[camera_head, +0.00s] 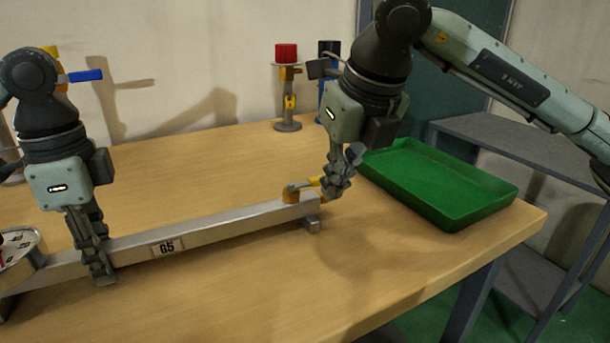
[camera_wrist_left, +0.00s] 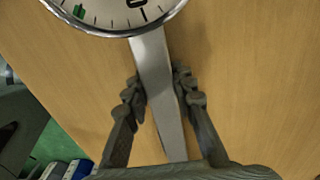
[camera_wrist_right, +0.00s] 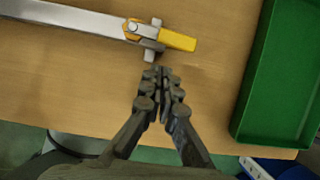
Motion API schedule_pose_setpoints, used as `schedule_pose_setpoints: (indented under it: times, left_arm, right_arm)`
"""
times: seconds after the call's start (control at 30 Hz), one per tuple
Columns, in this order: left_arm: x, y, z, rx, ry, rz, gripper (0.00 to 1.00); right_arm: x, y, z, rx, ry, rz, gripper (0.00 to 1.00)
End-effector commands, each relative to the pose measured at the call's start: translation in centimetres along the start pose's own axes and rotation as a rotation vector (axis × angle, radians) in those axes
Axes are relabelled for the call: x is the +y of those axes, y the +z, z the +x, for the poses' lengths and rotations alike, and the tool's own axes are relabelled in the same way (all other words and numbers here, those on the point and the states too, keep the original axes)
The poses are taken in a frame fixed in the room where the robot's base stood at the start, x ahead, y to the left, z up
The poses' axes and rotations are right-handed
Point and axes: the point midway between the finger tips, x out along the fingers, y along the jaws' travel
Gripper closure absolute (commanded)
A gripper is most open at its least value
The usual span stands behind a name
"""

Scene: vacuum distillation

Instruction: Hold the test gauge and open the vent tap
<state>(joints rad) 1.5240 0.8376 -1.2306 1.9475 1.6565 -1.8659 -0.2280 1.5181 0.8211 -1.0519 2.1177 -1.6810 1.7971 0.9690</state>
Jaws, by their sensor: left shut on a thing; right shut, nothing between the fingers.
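The test gauge is a long grey metal bar (camera_head: 215,234) with a round white dial (camera_head: 18,246) at its left end and a label that looks like "G5". The dial also shows in the left wrist view (camera_wrist_left: 118,12), partly cut off. The vent tap (camera_head: 292,194) sits at the bar's right end; its yellow handle (camera_wrist_right: 177,39) lies roughly along the bar. My left gripper (camera_head: 102,272) is shut around the bar, near the dial. My right gripper (camera_wrist_right: 160,78) is shut and empty beside the tap end, with a small gap to the handle in the right wrist view.
A green tray (camera_head: 440,182) lies on the wooden table (camera_head: 200,160) to the right of my right gripper. A stand with a red cap (camera_head: 287,54) and a blue-black cylinder (camera_head: 328,88) stand at the back. A grey shelf (camera_head: 515,140) is beyond the table's right edge.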

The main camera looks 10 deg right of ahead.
Motion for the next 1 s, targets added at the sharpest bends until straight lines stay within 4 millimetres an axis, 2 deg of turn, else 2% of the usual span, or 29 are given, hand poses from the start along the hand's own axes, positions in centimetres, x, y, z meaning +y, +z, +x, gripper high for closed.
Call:
schedule_pose_setpoints:
  times: [0.13, 0.3, 0.5, 0.7, 0.97, 1.0]
  left_arm:
    - [0.0, 0.0, 0.0, 0.001, 0.0, 0.0, 1.0]
    - [0.0, 0.0, 0.0, 0.0, -0.001, 0.0, 1.0]
    - [0.0, 0.0, 0.0, 0.0, -0.001, -0.001, 1.0]
    - [0.0, 0.0, 0.0, 0.0, -0.001, -0.001, 1.0]
    - [0.0, 0.0, 0.0, 0.001, -0.001, -0.001, 1.0]
    - [0.0, 0.0, 0.0, 0.001, -0.001, -0.001, 0.74]
  right_arm:
    - [0.1, -2.7, -1.2, -0.003, -0.001, -0.002, 1.0]
    - [0.3, -2.2, -5.6, -0.007, 0.0, -0.001, 1.0]
    - [0.4, -2.3, -9.2, -0.005, -0.001, 0.0, 1.0]
    - [0.4, -2.3, -10.8, -0.001, 0.0, 0.0, 1.0]
    - [0.4, -2.4, -11.0, -0.001, 0.0, 0.0, 1.0]
    - [0.4, -2.4, -11.0, -0.001, 0.0, 0.0, 1.0]
